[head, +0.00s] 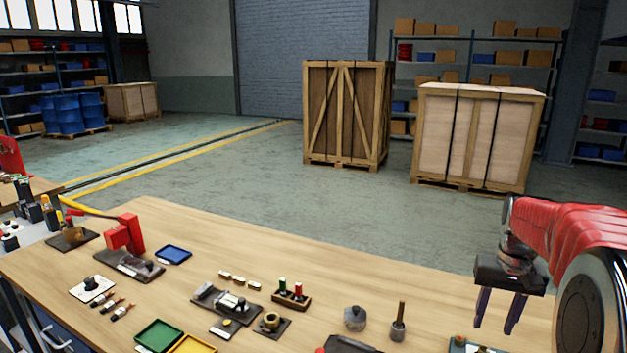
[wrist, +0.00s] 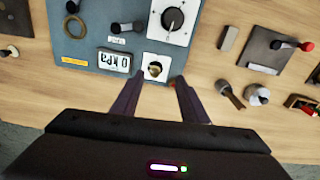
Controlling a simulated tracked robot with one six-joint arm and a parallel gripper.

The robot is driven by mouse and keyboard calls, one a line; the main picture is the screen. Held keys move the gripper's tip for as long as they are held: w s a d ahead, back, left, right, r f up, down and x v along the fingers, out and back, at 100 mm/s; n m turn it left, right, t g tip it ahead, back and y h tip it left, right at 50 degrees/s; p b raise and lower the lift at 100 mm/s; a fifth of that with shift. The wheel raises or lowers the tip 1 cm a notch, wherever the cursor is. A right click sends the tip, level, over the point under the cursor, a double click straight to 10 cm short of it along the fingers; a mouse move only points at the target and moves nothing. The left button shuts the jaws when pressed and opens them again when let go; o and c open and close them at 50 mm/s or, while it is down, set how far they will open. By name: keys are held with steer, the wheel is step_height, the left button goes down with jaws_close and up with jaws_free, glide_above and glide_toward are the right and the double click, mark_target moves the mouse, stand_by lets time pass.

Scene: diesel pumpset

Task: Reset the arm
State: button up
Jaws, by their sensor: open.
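The wooden bench (head: 215,245) carries small fixtures, a blue tray (head: 173,254), a green tray (head: 159,335) and a yellow tray (head: 193,345). Crates (head: 345,115) stand beyond the bench.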

steer(key=s+a+r+n+t, duration=0.1)
steer(key=s+a+n+t, duration=0.1)
steer(key=s+a, duration=0.8)
steer(key=s+a+r+n+t, duration=0.2)
steer(key=s+a+t, duration=0.1)
steer(key=s+a, duration=0.7)
steer(key=shift+s+a+r, duration=0.2)
steer(key=shift+a+r, duration=0.1)
steer(key=shift+a, duration=1.45)
